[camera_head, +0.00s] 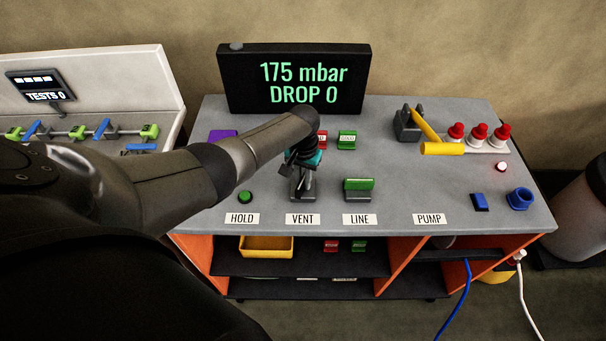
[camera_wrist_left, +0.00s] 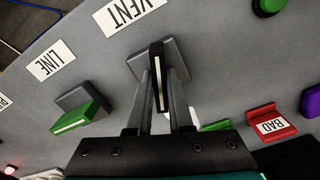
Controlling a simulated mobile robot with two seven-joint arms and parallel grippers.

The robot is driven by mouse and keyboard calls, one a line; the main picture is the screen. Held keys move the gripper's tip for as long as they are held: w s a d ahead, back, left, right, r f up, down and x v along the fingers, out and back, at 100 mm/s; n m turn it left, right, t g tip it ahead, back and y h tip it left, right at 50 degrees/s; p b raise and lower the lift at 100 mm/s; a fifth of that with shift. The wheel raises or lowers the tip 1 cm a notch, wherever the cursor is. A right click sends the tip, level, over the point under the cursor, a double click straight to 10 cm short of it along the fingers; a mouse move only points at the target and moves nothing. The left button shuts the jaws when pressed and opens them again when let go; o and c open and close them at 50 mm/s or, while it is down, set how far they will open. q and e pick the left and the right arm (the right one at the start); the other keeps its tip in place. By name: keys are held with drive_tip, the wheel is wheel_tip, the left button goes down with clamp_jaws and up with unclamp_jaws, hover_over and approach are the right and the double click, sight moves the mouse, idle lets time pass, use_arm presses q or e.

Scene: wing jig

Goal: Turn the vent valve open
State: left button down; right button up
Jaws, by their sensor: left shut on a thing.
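The vent valve (camera_head: 302,196) stands on the grey bench top behind the VENT label (camera_head: 303,219). My left gripper (camera_head: 303,178) comes down on it from above and hides much of it in the head view. In the left wrist view the two fingers (camera_wrist_left: 160,95) are shut on the vent valve's dark handle (camera_wrist_left: 157,60), which has a pale stripe along its edge. The handle lies roughly crosswise to the green handle of the line valve (camera_wrist_left: 82,113). The display (camera_head: 295,80) reads 175 mbar, DROP 0. My right gripper is not in view.
The line valve (camera_head: 359,190) stands close to the right of the vent valve. The green hold button (camera_head: 245,197) is to its left. Red and green tags (camera_head: 347,140) lie behind. The yellow-handled pump lever (camera_head: 430,133) and red-topped parts (camera_head: 478,132) are farther right.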

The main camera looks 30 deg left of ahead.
sight(303, 179)
use_arm(q)
drive_tip(key=shift+r+n+p, duration=0.1)
drive_tip(key=shift+n+p, duration=0.7)
drive_tip(key=shift+n, duration=1.3)
drive_tip(key=c, duration=0.8)
unclamp_jaws()
wheel_tip(303, 179, up, 3)
drive_tip(key=shift+p, duration=1)
drive_tip(key=shift+r, duration=0.2)
wheel_tip(303, 179, up, 12)
drive_tip(key=shift+f, duration=0.1)
